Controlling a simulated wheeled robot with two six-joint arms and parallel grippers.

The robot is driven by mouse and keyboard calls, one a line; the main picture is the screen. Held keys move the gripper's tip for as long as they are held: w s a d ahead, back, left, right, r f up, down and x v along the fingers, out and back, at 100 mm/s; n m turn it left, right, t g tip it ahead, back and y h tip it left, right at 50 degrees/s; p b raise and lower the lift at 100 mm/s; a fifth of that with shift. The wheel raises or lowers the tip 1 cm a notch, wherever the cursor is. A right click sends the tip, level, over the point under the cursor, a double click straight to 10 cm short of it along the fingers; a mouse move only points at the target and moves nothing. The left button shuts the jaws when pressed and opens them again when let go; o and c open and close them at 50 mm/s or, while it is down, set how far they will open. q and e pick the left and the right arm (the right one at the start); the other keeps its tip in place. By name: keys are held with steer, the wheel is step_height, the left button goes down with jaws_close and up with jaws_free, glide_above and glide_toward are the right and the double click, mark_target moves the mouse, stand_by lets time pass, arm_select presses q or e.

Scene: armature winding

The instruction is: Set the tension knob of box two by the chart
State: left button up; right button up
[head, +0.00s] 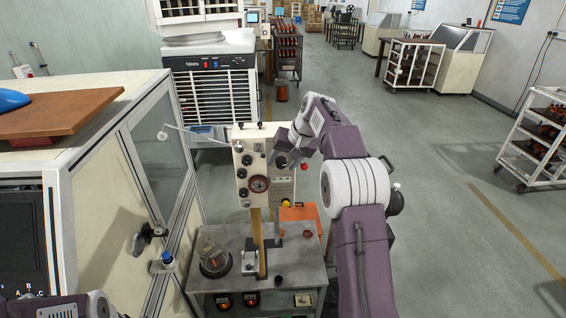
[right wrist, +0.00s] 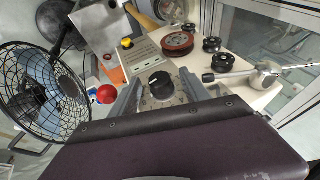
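A cream control box (head: 249,203) stands on a post above the grey bench. In the right wrist view, a black knob (right wrist: 160,84) with a white pointer line sits on a grey plate of the box. My right gripper (head: 283,160) is at the box's upper right; its two fingers (right wrist: 160,92) stand apart on either side of the knob, with gaps visible. The pointer tilts slightly from upright. A printed plate (head: 282,188) is on the box front, its text too small to read.
The box also carries a red dial (right wrist: 178,44), several black knobs, a red button (right wrist: 106,94) and a yellow knob (right wrist: 127,43). A thin lever juts left towards the cream cabinet (head: 105,200). A caged fan (right wrist: 40,90) is nearby.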

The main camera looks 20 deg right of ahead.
steer(key=shift+r, duration=0.1)
steer(key=v, duration=0.8)
steer(key=shift+s+r, duration=0.25)
steer(key=shift+r, duration=0.1)
steer(key=shift+d, duration=0.15)
steer(key=shift+b, duration=0.3)
